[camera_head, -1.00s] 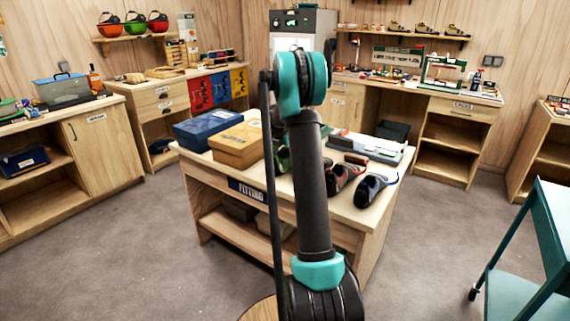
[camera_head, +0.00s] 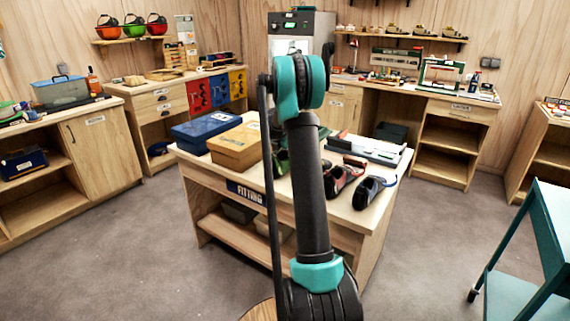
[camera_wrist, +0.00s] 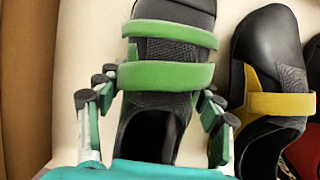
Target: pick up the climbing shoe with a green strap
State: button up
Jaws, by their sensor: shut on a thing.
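The climbing shoe with a green strap (camera_wrist: 165,76) lies in the middle of the wrist view, dark grey with two green bands and its opening toward me. My gripper (camera_wrist: 158,90) has its fingers on both sides of this shoe and is shut on it. In the head view only a bit of the green shoe (camera_head: 283,161) shows beside my arm, on the fitting table (camera_head: 312,212). My gripper is hidden behind my arm there. Whether the shoe is clear of the tabletop cannot be told.
A dark shoe with a yellow strap (camera_wrist: 281,105) lies close on the right in the wrist view. A cardboard box (camera_head: 235,149) and blue box (camera_head: 205,128) stand left on the table.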

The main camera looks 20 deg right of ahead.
jog(key=shift+r, duration=0.1)
notch_tip(320, 180, up, 20)
dwell(0.5)
